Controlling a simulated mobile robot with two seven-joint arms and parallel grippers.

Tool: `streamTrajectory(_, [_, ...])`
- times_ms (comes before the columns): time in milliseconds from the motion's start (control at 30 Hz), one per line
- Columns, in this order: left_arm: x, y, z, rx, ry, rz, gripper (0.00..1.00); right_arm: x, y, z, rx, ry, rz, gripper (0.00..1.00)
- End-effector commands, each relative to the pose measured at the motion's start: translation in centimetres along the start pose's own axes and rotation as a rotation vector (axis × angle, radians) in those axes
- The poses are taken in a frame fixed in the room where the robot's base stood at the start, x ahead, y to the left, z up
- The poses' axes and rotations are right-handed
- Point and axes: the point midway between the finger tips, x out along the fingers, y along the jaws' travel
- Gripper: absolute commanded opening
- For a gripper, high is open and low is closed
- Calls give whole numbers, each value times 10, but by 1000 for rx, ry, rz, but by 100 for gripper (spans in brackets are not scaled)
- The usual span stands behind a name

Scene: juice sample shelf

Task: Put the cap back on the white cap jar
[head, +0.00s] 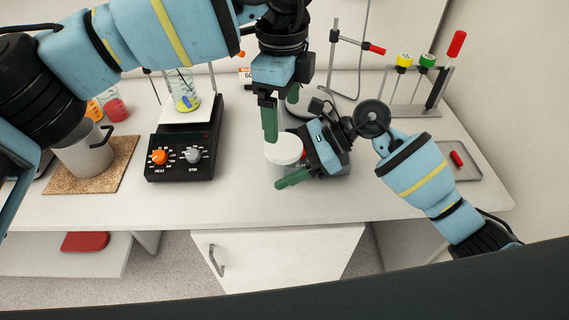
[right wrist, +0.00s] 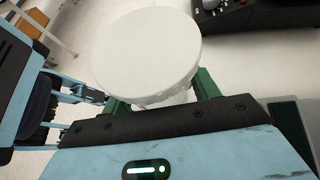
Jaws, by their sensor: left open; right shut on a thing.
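A wide white cap (head: 284,149) sits on top of the jar on the bench, just right of the middle; it looks level. The cap fills the upper middle of the right wrist view (right wrist: 147,50). A little of the clear jar body (right wrist: 181,98) shows under it. My right gripper (head: 296,165) comes from the right, its green fingers below the cap, shut on the jar. My left gripper (head: 280,110) is open above and behind the cap, fingers pointing down, apart from it. Whether the cap is fully seated cannot be seen.
A black hotplate stirrer (head: 180,172) with a beaker (head: 184,90) stands left. A white mug (head: 84,150) is on a cork mat (head: 125,165). A rack (head: 413,110) with coloured caps stands back right, a tray (head: 466,168) at right. Bench front is clear.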

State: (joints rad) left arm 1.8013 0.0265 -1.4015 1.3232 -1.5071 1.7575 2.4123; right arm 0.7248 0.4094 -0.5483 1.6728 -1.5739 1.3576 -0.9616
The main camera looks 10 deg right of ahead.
Motion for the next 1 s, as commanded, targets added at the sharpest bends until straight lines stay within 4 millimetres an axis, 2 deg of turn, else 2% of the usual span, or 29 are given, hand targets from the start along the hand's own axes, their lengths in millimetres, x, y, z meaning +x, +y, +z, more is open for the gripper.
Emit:
streamTrajectory(300, [46,1,0,0,1,4,87,0,0,0,0,0,0,0])
streamTrajectory(500, [66,1,0,0,0,3,87,0,0,0,0,0,0,0])
streamTrajectory(900, [72,0,0,0,0,1,87,0,0,0,0,0,0,0])
streamTrajectory(933, [72,0,0,0,0,1,85,0,0,0,0,0,0,0])
streamTrajectory(1000, [72,0,0,0,0,1,76,0,0,0,0,0,0,0])
